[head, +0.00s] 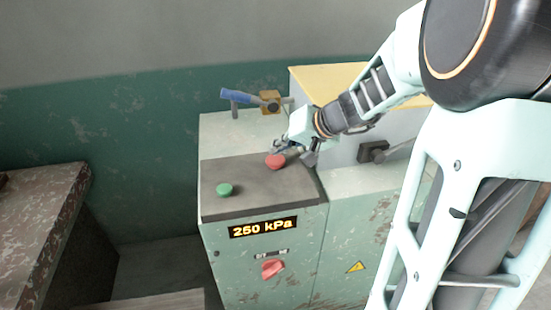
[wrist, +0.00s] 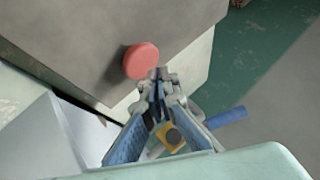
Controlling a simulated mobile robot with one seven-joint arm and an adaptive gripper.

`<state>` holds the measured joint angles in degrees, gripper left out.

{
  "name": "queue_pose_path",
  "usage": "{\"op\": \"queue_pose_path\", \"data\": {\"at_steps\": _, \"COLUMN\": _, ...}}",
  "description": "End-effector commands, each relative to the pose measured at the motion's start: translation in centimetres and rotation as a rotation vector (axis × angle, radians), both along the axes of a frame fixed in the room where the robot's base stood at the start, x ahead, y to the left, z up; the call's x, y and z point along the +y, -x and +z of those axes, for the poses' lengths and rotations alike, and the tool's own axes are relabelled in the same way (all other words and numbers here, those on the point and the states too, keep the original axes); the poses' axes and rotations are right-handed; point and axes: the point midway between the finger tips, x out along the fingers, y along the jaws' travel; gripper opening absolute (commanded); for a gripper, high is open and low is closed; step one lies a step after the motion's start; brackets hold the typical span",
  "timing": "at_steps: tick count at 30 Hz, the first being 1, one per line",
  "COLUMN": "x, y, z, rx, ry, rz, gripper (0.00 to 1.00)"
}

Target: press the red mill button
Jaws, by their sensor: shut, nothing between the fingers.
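The red mill button (head: 275,161) is a round red cap on the dark sloped panel of the pale green machine. It also shows in the wrist view (wrist: 141,61), just beyond my fingertips and a little to their left. My gripper (head: 287,149) is shut and empty, with its fingertips close by the button. In the wrist view my gripper (wrist: 157,76) has its fingers together at the button's lower right edge. I cannot tell whether they touch it. The cap does not look hidden in the wrist view.
A green button (head: 225,190) sits on the same panel, left of the red one. A display (head: 264,228) reads 250 kPa above a red knob (head: 272,268). A blue-handled lever (head: 237,96) stands behind the panel. A dark lever (head: 374,152) is at right.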

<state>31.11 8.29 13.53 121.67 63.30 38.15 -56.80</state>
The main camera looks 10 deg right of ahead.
Motion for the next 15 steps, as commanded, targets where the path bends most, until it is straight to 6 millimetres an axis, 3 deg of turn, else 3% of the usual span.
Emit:
{"op": "queue_pose_path", "data": {"at_steps": 5, "x": 0.0, "y": 0.0, "z": 0.3, "rx": -0.001, "ry": 0.001, "rz": 0.000, "gripper": 0.00}}
{"op": "queue_pose_path", "data": {"at_steps": 15, "x": 0.0, "y": -0.1, "z": 3.4, "rx": -0.002, "ry": 0.001, "rz": 0.001, "gripper": 0.00}}
